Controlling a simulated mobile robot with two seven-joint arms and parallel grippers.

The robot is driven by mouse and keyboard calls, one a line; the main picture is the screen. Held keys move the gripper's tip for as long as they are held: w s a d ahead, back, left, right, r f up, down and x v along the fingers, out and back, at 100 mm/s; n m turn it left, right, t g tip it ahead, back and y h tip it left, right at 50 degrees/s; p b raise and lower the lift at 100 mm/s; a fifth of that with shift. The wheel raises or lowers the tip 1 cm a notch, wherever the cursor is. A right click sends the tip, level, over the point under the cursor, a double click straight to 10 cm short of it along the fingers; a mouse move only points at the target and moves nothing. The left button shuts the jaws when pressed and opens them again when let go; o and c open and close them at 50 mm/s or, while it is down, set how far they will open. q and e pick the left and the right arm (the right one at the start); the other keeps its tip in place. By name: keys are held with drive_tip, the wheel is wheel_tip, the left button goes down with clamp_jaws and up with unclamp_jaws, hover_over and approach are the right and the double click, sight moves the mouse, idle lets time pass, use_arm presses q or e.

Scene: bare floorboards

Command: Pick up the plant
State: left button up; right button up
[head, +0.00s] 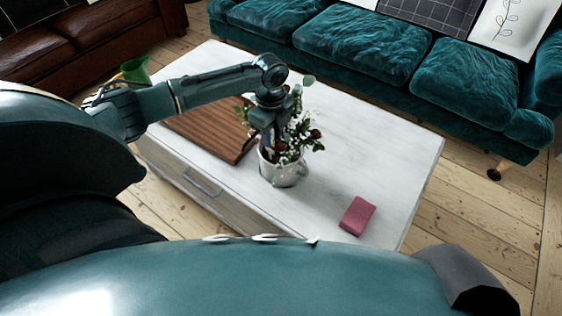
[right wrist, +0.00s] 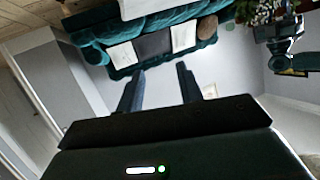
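The plant (head: 283,172) stands upright in a pale pot on the white coffee table (head: 375,150), with green leaves, small white flowers and dark blooms. My left gripper (head: 270,146) comes down from above into its foliage, just over the pot's rim. Leaves partly hide its fingers, so I cannot tell if they are open or touching the plant. Foliage (right wrist: 257,12) also shows at the top right of the right wrist view, beside my left arm. My right gripper (right wrist: 160,80) is open and empty in that view, away from the plant.
A brown wooden board (head: 205,128) lies left of the plant. A pink block (head: 357,215) lies at the table's near right. A green container (head: 134,70) is at the far left. A teal sofa (head: 365,50) and a brown leather sofa (head: 85,40) stand behind.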

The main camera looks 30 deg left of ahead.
use_arm(q)
drive_tip(key=shift+f, duration=1.4)
drive_tip(key=shift+c, duration=0.4)
clamp_jaws()
drive_tip(key=shift+a, duration=0.1)
drive_tip(key=shift+w+r, duration=0.2)
